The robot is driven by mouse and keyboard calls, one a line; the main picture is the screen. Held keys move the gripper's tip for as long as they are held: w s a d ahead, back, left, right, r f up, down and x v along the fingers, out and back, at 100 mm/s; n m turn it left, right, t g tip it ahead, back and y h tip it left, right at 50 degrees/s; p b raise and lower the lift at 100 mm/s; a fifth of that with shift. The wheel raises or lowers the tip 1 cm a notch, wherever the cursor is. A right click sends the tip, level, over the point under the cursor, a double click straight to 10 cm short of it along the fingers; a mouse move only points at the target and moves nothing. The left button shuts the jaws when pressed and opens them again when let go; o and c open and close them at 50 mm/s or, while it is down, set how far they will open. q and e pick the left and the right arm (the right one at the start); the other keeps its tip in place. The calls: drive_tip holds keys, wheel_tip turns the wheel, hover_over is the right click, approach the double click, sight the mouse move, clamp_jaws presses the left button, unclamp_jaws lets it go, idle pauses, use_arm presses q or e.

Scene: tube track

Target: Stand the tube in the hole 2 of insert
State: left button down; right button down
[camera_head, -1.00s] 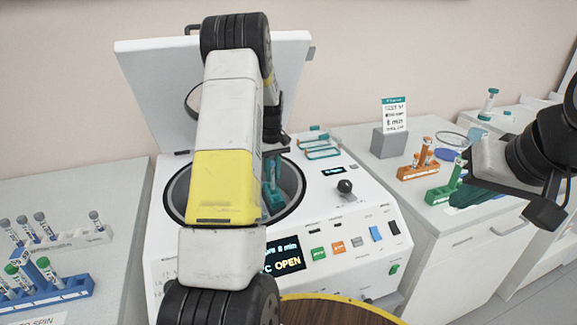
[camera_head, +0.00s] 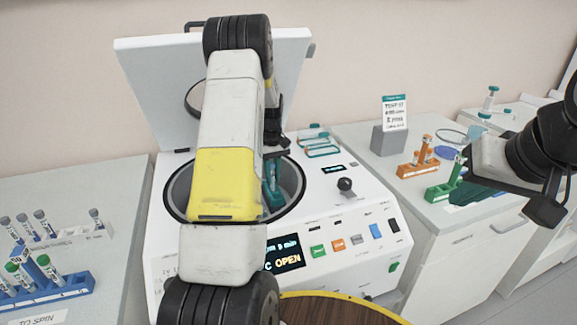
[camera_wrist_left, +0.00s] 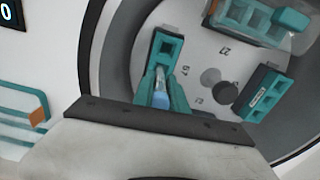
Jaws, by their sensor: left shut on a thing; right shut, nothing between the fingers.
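In the left wrist view, a teal insert with square holes (camera_wrist_left: 167,46) sits on the grey rotor. My left gripper (camera_wrist_left: 160,90) has its teal fingers shut on a clear tube with a blue cap (camera_wrist_left: 160,99). The tube points at the insert's near end, and its lower tip is at or over the near hole. I cannot tell how deep it is. In the head view my left gripper (camera_head: 271,166) reaches down into the open centrifuge bowl (camera_head: 292,207), partly behind my arm. My right gripper (camera_head: 470,172) is shut and empty near the green rack; its fingertips are hard to make out.
Other teal inserts (camera_wrist_left: 262,94) stand on the rotor, around a dark hub (camera_wrist_left: 226,94). The raised lid (camera_head: 150,90) stands behind the bowl. A blue rack (camera_head: 60,290) with tubes is at left. Orange (camera_head: 412,170) and green (camera_head: 438,192) racks are at right.

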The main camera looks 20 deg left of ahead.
sight(272, 163)
use_arm(q)
drive_tip(key=shift+f, duration=1.7)
drive_tip(key=c, duration=1.3)
unclamp_jaws()
drive_tip(key=shift+o, duration=0.2)
drive_tip(key=shift+r, duration=0.1)
wheel_tip(272, 163, up, 8)
drive_tip(key=shift+f, duration=0.2)
